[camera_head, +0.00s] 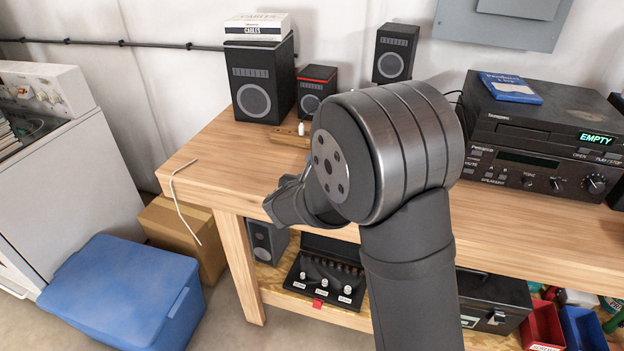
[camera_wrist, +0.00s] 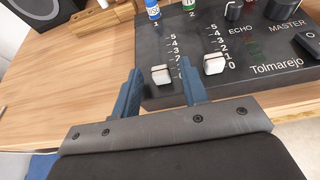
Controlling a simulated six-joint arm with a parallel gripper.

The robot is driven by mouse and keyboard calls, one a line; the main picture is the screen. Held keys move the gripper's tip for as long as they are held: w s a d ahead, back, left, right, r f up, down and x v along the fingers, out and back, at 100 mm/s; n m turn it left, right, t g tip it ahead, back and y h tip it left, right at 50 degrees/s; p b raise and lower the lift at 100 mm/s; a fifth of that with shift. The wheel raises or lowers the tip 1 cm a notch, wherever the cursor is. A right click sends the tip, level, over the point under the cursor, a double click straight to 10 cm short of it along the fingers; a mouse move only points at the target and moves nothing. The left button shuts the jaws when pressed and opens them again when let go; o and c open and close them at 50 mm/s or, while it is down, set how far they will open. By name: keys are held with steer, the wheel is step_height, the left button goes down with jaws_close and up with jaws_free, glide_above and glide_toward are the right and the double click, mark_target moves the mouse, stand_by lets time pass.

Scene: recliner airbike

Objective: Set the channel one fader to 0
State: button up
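A black mixer marked Tolmarejo (camera_wrist: 285,55) fills the upper right of the wrist view; my arm hides it in the head view. The left fader (camera_wrist: 161,75) has a pale cap low on its slot, near the bottom of its scale; the exact mark is hard to read. I take it as channel one. The right fader (camera_wrist: 213,64) has a similar cap, near 0. My gripper (camera_wrist: 158,84) is open, its blue-grey fingers apart on either side of the left fader cap. Whether a finger touches it cannot be told. The gripper is partly hidden in the head view (camera_head: 288,202).
The mixer also carries echo (camera_wrist: 234,10) and master (camera_wrist: 286,8) knobs. Blue (camera_wrist: 153,11) and green parts stand at its back. Bare wooden table (camera_wrist: 60,95) lies left. Speakers (camera_head: 262,85) stand at the back, and stacked audio units (camera_head: 535,150) at the right.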

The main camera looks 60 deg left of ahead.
steer(key=v, duration=1.7)
steer(key=shift+s+d, duration=0.2)
steer(key=x, duration=1.7)
steer(key=shift+w+a, duration=0.25)
